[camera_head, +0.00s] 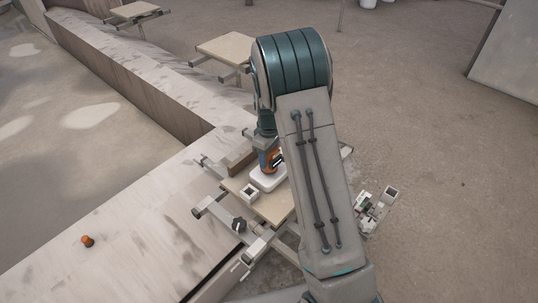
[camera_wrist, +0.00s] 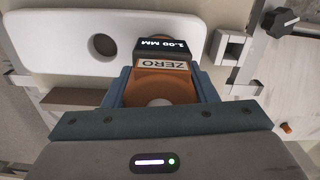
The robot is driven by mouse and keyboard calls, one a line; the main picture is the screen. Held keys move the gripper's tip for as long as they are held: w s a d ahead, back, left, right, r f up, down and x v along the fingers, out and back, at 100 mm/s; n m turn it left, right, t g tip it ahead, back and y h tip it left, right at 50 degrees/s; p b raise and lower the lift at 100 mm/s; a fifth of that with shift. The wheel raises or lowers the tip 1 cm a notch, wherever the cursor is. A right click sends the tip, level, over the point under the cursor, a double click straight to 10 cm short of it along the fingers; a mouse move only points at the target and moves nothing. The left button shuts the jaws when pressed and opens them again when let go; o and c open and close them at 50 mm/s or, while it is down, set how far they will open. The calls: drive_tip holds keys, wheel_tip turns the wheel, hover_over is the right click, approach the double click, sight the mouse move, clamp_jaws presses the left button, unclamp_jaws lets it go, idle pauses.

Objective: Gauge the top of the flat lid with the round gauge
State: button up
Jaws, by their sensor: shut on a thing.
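My gripper (camera_wrist: 162,84) is shut on the round gauge (camera_wrist: 160,88), an orange round body with a dark display. The display reads 1.00 MM above a label saying ZERO. The flat lid (camera_wrist: 62,40) is a white rounded plate with a round hole, lying under and beyond the gauge. In the head view the gauge (camera_head: 268,161) stands over the white lid (camera_head: 268,181), and my arm hides part of both. I cannot tell whether the gauge's underside touches the lid.
The lid lies on a wooden board (camera_head: 272,207) with clamps and a dark knob (camera_head: 239,225) around it. A small white square block (camera_head: 249,192) sits close beside the lid. A small orange piece (camera_head: 87,241) lies on the pale ledge (camera_head: 150,225). More boards (camera_head: 228,48) stand farther back.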

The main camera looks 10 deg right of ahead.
drive_tip(key=shift+f+b, duration=0.35)
drive_tip(key=shift+f, duration=0.2)
idle(0.4)
idle(0.6)
drive_tip(key=o, duration=1.1)
drive_tip(key=shift+c, duration=0.2)
drive_tip(key=shift+r, duration=0.1)
wheel_tip(320, 180, up, 14)
drive_tip(key=shift+f+p, duration=0.1)
drive_tip(key=shift+p, duration=0.85)
drive_tip(key=s+r+m+t+p, duration=0.1)
drive_tip(key=s+r+m+p, duration=0.4)
drive_tip(key=s+r, duration=0.75)
drive_tip(key=s+r+m+t+p, duration=0.1)
drive_tip(key=s+r+m+p, duration=0.3)
drive_tip(key=s, duration=1.1)
wheel_tip(320, 180, up, 3)
drive_tip(key=p, duration=0.2)
drive_tip(key=shift+t+p, duration=0.35)
drive_tip(key=shift+t, duration=0.05)
drive_tip(key=shift+d, duration=0.1)
drive_tip(key=shift+c, duration=0.3)
